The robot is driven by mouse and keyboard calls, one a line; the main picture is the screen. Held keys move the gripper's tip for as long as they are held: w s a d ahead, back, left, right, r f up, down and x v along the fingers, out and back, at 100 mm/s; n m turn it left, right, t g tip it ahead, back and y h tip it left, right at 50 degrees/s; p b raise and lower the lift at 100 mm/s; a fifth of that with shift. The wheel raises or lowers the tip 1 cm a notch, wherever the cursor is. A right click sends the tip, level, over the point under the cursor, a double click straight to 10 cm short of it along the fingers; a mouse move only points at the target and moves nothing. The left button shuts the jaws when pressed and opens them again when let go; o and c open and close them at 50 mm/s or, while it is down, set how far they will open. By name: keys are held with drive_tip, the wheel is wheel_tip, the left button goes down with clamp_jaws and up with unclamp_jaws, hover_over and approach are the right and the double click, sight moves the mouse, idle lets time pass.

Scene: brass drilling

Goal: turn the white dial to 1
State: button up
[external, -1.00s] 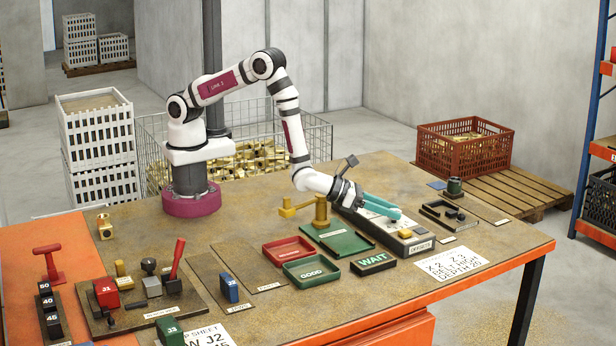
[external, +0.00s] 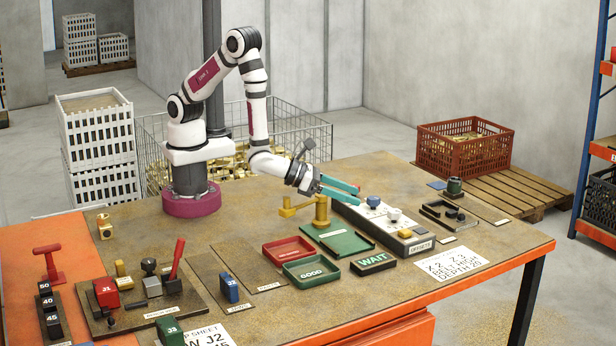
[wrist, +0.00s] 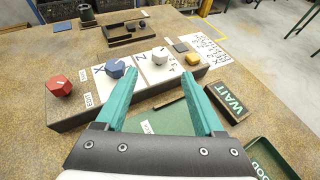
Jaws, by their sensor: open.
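The white dial (external: 394,214) sits on the white face of the offsets box (external: 420,247), right of the blue dial (external: 372,201). The wrist view also shows the white dial (wrist: 160,56), beside the letter Z; which number it points to is too small to read. The blue dial (wrist: 115,68) is beside the X, and a red dial (wrist: 60,86) is at the box's left end. My gripper (external: 357,195) is open and empty, its teal fingers tilted down towards the box. In the wrist view, the white dial shows beyond and between the fingertips (wrist: 159,75), apart from them.
A yellow button (external: 405,233) is on the box near the white dial. The WAIT block (external: 373,263), green tray (external: 338,240) and yellow post (external: 320,210) stand in front of the box. A black bracket (external: 443,214) lies behind it.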

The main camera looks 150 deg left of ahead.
drive_tip(key=v, duration=0.4)
drive_tip(key=shift+s+d+r, duration=0.15)
drive_tip(key=shift+d, duration=0.15)
drive_tip(key=s+r+n+g+y, duration=0.2)
drive_tip(key=s+r+n+g, duration=0.5)
drive_tip(key=s+r+n, duration=0.4)
drive_tip(key=s+d+n+h, duration=0.3)
drive_tip(key=s+d+h, duration=0.2)
drive_tip(key=d, duration=0.5)
drive_tip(key=s+d+n+h, duration=0.4)
drive_tip(key=d+h, duration=0.3)
drive_tip(key=d, duration=0.3)
drive_tip(key=shift+s+d, duration=0.35)
drive_tip(key=shift+s, duration=0.4)
